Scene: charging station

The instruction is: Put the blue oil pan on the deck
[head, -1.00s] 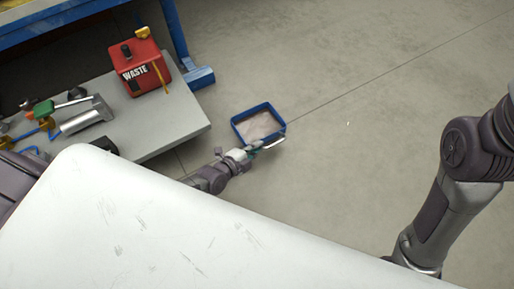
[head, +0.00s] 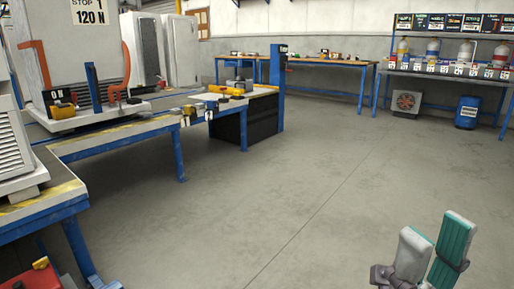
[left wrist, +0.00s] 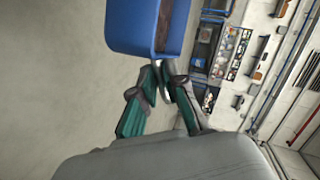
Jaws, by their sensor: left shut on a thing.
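The blue oil pan (left wrist: 146,27) fills the top of the left wrist view, only part of it in frame. A brownish inside shows at its right. My left gripper (left wrist: 163,76) is shut on the pale handle at the pan's near edge. The pan and my left gripper are outside the head view. My right gripper (head: 437,236) is at the lower right of the head view, its two fingers apart with nothing between them. I cannot tell which surface is the deck; a blue-framed bench with a yellow-black striped edge (head: 100,141) runs along the left.
The red waste box (head: 37,277) shows at the lower left corner. A black-sided bench end (head: 262,117) stands beyond the striped bench. A back workbench (head: 335,67), shelving (head: 450,82) and blue bin (head: 467,112) line the far side. The middle floor is clear.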

